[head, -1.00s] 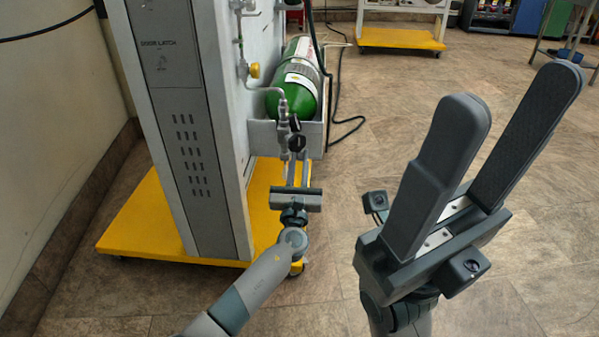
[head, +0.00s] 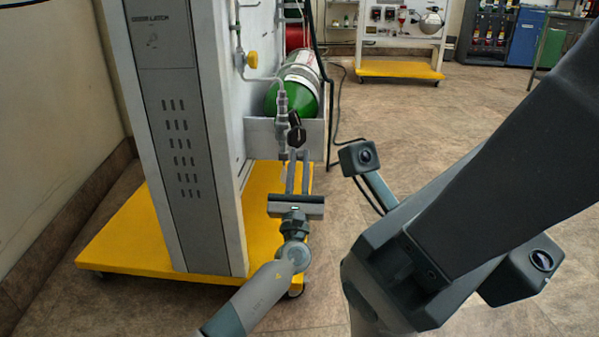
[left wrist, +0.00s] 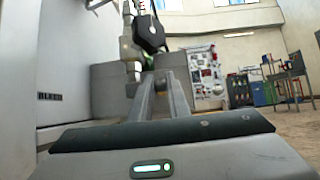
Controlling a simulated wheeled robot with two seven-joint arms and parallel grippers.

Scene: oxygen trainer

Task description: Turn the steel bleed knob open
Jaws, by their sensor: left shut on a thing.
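My left gripper (head: 297,158) reaches up to the small valve assembly beside the green cylinder (head: 301,86). Its fingers are close together and shut on the steel bleed knob, which is small and mostly hidden between the fingertips. The steel valve fitting (head: 282,115) stands upright just above, with a black knob (head: 297,135) on its right side. In the left wrist view, the fingers (left wrist: 160,80) extend to the fitting, and the black knob (left wrist: 149,33) sits above the tips.
The grey cabinet (head: 185,130) stands on a yellow wheeled base (head: 130,235) left of the valve. A yellow knob (head: 252,60) is on the panel above. A dark hose (head: 320,55) hangs by the cylinder.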

